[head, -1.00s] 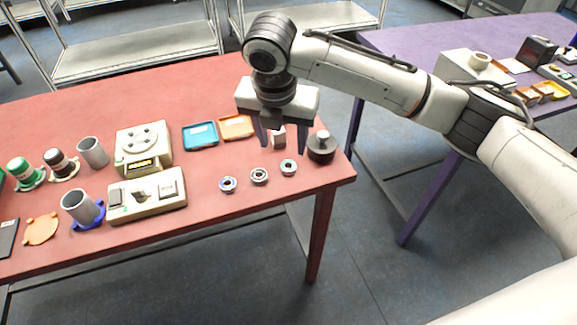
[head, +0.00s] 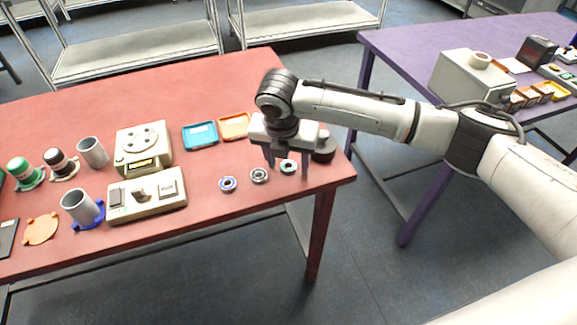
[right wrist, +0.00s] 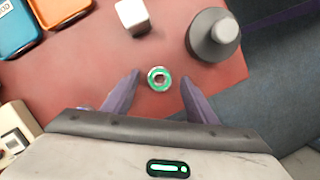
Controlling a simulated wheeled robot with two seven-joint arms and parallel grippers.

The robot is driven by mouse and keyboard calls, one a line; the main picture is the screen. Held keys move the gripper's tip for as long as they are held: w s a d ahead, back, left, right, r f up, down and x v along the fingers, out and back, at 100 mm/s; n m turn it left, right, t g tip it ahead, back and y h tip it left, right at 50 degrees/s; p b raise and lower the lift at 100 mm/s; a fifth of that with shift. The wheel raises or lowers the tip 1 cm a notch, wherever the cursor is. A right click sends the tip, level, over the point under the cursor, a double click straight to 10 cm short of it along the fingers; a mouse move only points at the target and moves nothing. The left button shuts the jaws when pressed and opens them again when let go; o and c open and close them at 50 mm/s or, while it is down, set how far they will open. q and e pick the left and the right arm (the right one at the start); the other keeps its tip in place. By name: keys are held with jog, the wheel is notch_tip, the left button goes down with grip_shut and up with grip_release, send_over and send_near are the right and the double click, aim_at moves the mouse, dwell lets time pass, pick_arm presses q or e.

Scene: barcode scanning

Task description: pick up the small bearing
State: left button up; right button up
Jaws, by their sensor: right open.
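Three small ring bearings lie in a row on the red table: one with a blue ring (head: 228,184), one dark grey (head: 259,175) and one with a green ring (head: 288,167). My right gripper (head: 289,172) is open and points down over the green bearing. In the right wrist view the green bearing (right wrist: 159,79) lies just ahead of the gap between the two open fingers (right wrist: 158,88), and nothing is held. I cannot tell how high the fingertips are above the table. My left gripper is not in view.
Blue (head: 200,134) and orange (head: 234,126) trays lie behind. A beige device (head: 147,196) stands left. The table's right edge is near.

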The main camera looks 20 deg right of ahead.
aim_at(288, 168)
jog(key=shift+c, duration=0.3)
jog(key=c, duration=1.1)
jog(key=shift+r, duration=0.1)
notch_tip(288, 168, up, 10)
jog(key=s+d+m+g, duration=0.1)
jog(key=s+m+g, duration=0.1)
jog(key=s+m, duration=0.4)
jog(key=s+d+m+g+y, duration=0.1)
jog(key=s+m, duration=0.5)
jog(key=m, duration=0.7)
jog(key=s+d+m+g, duration=0.2)
jog(key=s+m, duration=0.3)
jog(key=m, duration=0.5)
jog(key=shift+s+d+r+m+g+y, duration=0.3)
jog(key=shift+s+g, duration=0.1)
jog(key=shift+g, duration=0.1)
